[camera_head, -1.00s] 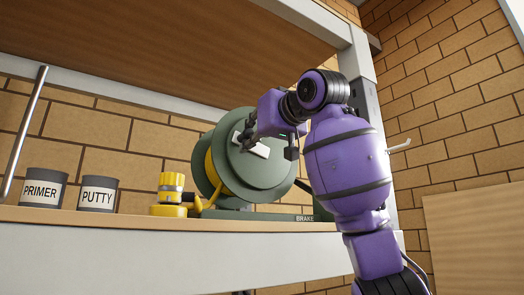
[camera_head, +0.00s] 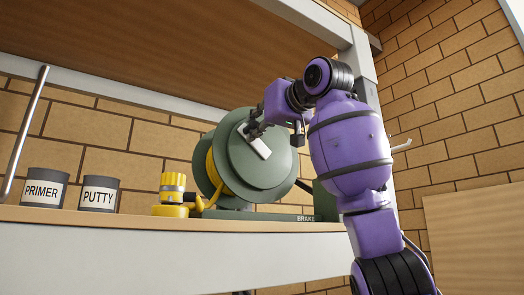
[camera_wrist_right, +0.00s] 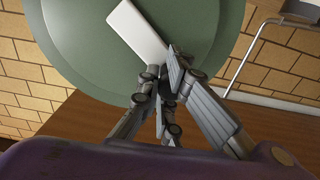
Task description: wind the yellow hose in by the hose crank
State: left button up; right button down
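The green hose reel (camera_head: 272,172) stands on the shelf, with the yellow hose (camera_head: 211,172) wound behind its front disc. The hose runs down to a yellow fitting with a grey band (camera_head: 172,188) on the shelf. The pale crank arm (camera_head: 259,148) slants across the disc, its upper-left end at my right gripper (camera_head: 251,128). In the right wrist view the crank arm (camera_wrist_right: 137,32) reaches down to my right gripper (camera_wrist_right: 166,88), whose fingers are closed around a dark part, apparently the crank's handle, mostly hidden. My left gripper is not in view.
The primer can (camera_head: 45,188) and putty can (camera_head: 99,193) stand on the shelf (camera_head: 180,219) at left. A green base marked BRAKE (camera_head: 305,218) is right of the reel. An upper board (camera_head: 170,45) hangs above; a white post is behind my right arm.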

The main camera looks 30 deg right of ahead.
jog(key=shift+d+r, duration=0.2)
jog(key=shift+r, duration=0.3)
jog(key=shift+s, duration=0.1)
jog(key=shift+d+r, duration=0.3)
jog(key=shift+d, duration=0.2)
jog(key=shift+d+r, duration=0.25)
jog(key=shift+d, duration=0.2)
jog(key=s, duration=0.8)
jog(key=shift+s+d, duration=0.4)
